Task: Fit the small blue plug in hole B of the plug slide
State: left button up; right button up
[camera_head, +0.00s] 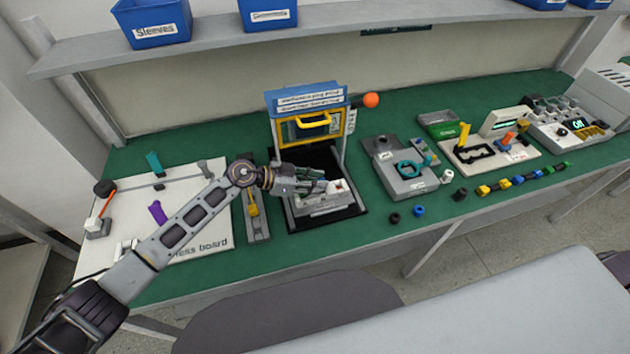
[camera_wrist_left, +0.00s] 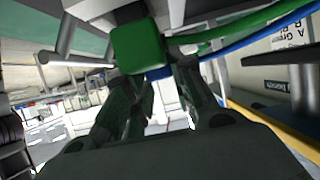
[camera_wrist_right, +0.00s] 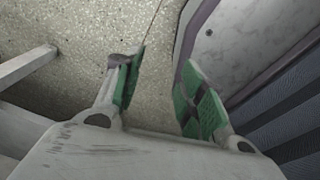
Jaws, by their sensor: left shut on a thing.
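My left gripper (camera_head: 318,184) is over the pale slide (camera_head: 325,204) in the black tray of the test fixture. In the left wrist view its fingers (camera_wrist_left: 158,88) close around a small blue plug (camera_wrist_left: 158,73), mostly hidden by a green plug (camera_wrist_left: 137,48). Blue and green wires run off to the right. A label (camera_wrist_left: 290,36) with lines A and B is partly readable there. Hole B is hidden, so I cannot tell how the blue plug sits to it. My right gripper (camera_wrist_right: 160,92) is open and empty above the floor, outside the head view.
The fixture's raised door has a yellow handle (camera_head: 314,121) behind the left gripper. A white board (camera_head: 190,232) lies to the left. A grey station (camera_head: 400,170) stands to the right.

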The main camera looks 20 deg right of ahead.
pick_arm(q)
jog(key=shift+f, duration=0.4)
pick_arm(e)
jog(key=shift+s+f, duration=0.1)
jog(key=shift+s, duration=0.95)
pick_arm(q)
jog(key=shift+f, duration=0.1)
pick_arm(e)
jog(key=shift+w, duration=0.1)
pick_arm(q)
jog(key=o, duration=1)
jog(key=shift+v, duration=6.05)
pick_arm(e)
jog(key=shift+w, duration=0.4)
